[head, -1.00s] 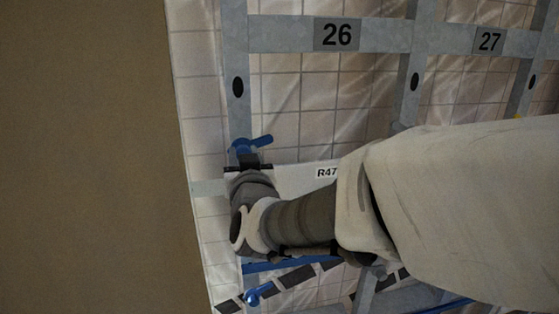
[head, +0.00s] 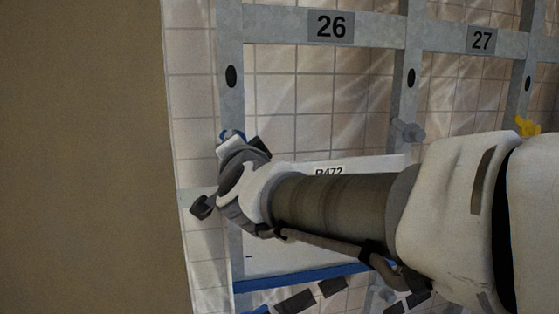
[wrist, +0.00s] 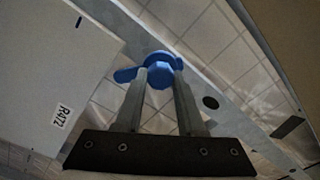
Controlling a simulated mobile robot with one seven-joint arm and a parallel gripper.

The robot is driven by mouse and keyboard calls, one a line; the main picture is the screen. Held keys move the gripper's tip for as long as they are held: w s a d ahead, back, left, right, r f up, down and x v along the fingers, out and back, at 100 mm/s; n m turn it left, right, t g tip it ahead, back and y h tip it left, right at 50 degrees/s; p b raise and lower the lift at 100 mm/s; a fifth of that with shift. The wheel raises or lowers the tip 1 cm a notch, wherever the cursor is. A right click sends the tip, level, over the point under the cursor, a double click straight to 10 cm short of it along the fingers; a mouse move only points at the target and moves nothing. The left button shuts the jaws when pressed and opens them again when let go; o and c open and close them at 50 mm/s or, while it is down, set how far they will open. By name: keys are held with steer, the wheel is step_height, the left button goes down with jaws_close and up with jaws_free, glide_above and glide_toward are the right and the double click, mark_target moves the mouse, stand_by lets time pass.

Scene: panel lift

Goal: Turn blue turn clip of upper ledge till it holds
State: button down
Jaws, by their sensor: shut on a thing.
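The blue turn clip (wrist: 159,72) sits on a grey metal upright in the wrist view, with its lever pointing left towards the white panel (wrist: 45,60). My gripper (wrist: 160,80) is shut on the clip, one finger on each side of its knob. In the head view only a small blue part of the clip (head: 233,134) shows above my gripper (head: 240,146); the rest is hidden. The panel in the head view (head: 385,168), labelled R472, stands against the frame, partly covered by my arm. I cannot tell whether the lever overlaps the panel edge.
A blue ledge (head: 300,278) runs below the panel, with dark-striped marking under it. A grey clip (head: 407,131) and a yellow clip (head: 527,127) sit on uprights to the right. Plates 26 (head: 331,26) and 27 (head: 482,40) mark the upper rail. A plain brown surface fills the left.

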steer(key=m+b, duration=0.6)
steer(key=m, duration=0.4)
steer(key=shift+f, duration=0.2)
steer(key=shift+m, duration=0.4)
steer(key=c, duration=0.5)
jaws_free()
steer(key=shift+s, duration=0.1)
